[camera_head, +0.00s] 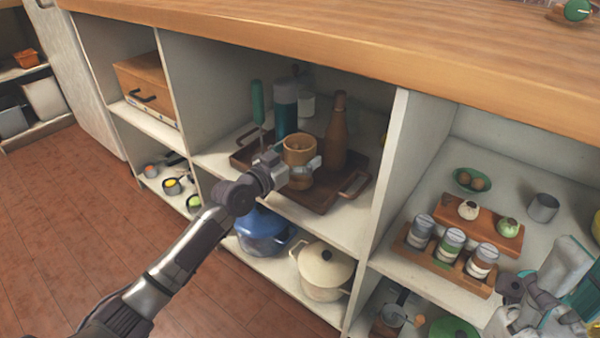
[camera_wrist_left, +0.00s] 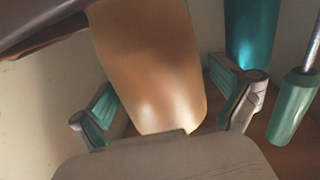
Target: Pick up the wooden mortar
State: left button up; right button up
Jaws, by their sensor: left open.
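The wooden mortar (camera_head: 298,142) is a light brown cup on a dark tray (camera_head: 244,158) in the middle shelf compartment. My left gripper (camera_head: 297,168) is open at the mortar, its fingers near the mortar's left and right sides. They partly hide its middle. In the left wrist view, a smooth brown body (camera_wrist_left: 150,65) shows between the two spread fingers of the left gripper (camera_wrist_left: 165,105). I cannot tell there whether it is the mortar or the bottle, nor whether a finger touches it. My right gripper (camera_head: 530,300) is at the lower right; its jaw state is unclear.
A brown bottle (camera_head: 337,140) stands right of the mortar. A teal container (camera_head: 285,108) and a green-handled tool (camera_head: 257,104) stand behind and left. The wooden counter (camera_head: 350,40) overhangs the shelf. A divider (camera_head: 395,170) bounds the right side. Pots (camera_head: 324,272) are below.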

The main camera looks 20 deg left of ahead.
pick_arm(q)
jog(key=shift+c, duration=0.3)
jog(key=c, duration=1.6)
jog(key=shift+r, duration=0.1)
jog(key=shift+c, duration=0.5)
jog(key=shift+r, duration=0.1)
